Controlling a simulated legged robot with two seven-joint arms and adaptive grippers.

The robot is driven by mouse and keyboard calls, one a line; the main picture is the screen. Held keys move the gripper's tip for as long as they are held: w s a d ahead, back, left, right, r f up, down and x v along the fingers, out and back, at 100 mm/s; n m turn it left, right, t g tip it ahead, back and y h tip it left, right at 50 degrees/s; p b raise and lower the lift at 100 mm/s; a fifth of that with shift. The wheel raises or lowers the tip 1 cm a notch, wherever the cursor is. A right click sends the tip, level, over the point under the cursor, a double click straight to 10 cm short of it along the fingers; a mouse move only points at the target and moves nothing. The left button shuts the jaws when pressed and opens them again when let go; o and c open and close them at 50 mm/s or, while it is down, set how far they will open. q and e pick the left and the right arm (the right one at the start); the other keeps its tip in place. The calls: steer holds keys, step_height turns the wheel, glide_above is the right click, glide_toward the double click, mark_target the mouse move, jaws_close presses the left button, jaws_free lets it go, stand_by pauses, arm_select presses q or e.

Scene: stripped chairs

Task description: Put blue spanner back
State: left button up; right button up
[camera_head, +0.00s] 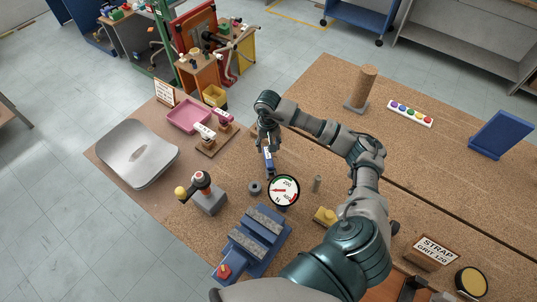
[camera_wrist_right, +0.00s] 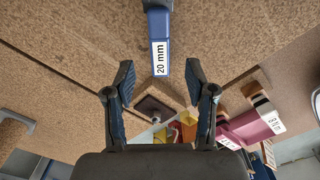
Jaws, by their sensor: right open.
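The blue spanner (camera_head: 269,159), with a white "20 mm" label, appears to lie on the cork-brown bench just below my right gripper in the head view. In the right wrist view the blue spanner (camera_wrist_right: 160,45) is beyond the fingertips and between their lines, apart from both. My right gripper (camera_head: 268,140) is open and empty; its two fingers (camera_wrist_right: 161,80) are spread wide. My left gripper is out of view.
A pink tray (camera_head: 188,115) and a metal chair shell (camera_head: 137,153) are left of the rack. A joystick box (camera_head: 208,199), round gauge (camera_head: 284,191) and blue vise (camera_head: 255,240) stand nearer.

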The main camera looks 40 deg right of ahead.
steer(key=shift+r, duration=1.5)
